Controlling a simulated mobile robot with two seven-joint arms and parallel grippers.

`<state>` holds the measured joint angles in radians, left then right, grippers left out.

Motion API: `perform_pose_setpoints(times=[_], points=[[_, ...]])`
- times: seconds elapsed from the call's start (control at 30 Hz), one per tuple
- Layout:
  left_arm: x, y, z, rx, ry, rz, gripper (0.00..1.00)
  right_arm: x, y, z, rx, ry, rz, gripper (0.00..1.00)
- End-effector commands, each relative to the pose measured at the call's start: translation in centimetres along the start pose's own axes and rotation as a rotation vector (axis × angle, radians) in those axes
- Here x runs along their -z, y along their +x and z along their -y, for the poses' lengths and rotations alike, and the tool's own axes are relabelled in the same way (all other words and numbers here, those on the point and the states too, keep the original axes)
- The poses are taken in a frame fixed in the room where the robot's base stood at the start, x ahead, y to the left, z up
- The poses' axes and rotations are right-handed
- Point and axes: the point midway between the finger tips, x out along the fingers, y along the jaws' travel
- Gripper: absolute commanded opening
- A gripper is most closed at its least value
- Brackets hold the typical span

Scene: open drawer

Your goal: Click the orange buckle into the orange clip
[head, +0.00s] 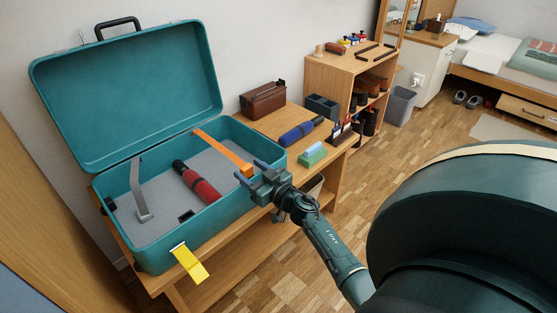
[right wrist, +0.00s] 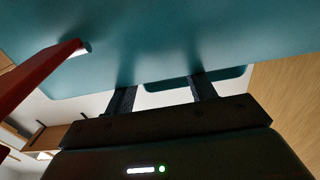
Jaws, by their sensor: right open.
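A teal case (head: 215,207) stands open on a wooden bench. An orange strap (head: 215,148) runs from its back wall towards the right front, with an orange end piece, apparently the buckle (head: 247,171), at the right rim. My right gripper (head: 268,179) is open at the case's right front corner, close beside that end. In the right wrist view its two fingers (right wrist: 163,92) are apart with nothing between them, and the strap (right wrist: 38,78), dark red-orange there, lies to their left. I cannot make out an orange clip; the gripper may hide it. My left gripper is not in view.
Inside the case are a red and black cylinder (head: 196,184) and a grey strap (head: 137,185). A yellow strap end (head: 190,263) hangs over the front.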

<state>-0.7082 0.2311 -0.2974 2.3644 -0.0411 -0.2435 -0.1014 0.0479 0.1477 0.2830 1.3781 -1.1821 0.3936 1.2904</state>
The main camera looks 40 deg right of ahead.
Motion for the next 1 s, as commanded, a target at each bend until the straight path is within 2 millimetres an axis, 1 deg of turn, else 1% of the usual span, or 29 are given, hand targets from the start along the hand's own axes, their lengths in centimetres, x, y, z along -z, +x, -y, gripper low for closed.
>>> perform_pose_setpoints(times=[0.03, 0.07, 0.1, 0.3, 0.4, 0.5, 0.6, 0.7, 1.0], points=[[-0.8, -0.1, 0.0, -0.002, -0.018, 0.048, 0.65, -0.8, -0.2, 0.4, 0.007, 0.002, 0.014, 0.57], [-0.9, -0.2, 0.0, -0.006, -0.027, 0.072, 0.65, -0.8, -0.7, 0.4, 0.007, 0.002, 0.017, 0.57], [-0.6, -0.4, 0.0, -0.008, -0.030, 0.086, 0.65, -0.7, -2.0, 0.4, 0.006, 0.001, 0.020, 0.57], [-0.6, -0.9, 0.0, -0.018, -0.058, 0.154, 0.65, -0.4, -7.0, 0.2, 0.002, 0.003, 0.014, 0.57], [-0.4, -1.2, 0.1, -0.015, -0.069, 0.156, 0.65, -0.2, -9.2, 0.1, 0.001, 0.001, 0.010, 0.57], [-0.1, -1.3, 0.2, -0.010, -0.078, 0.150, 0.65, -0.1, -11.0, 0.1, 0.000, 0.001, 0.007, 0.57], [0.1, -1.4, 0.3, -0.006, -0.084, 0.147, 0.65, -0.1, -12.2, 0.1, 0.000, 0.001, 0.003, 0.57], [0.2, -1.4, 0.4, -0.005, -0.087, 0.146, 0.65, 0.0, -12.9, 0.0, -0.001, 0.000, 0.002, 0.57], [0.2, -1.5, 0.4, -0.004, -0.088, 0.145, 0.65, 0.1, -13.2, 0.0, -0.001, 0.000, -0.001, 0.57]])
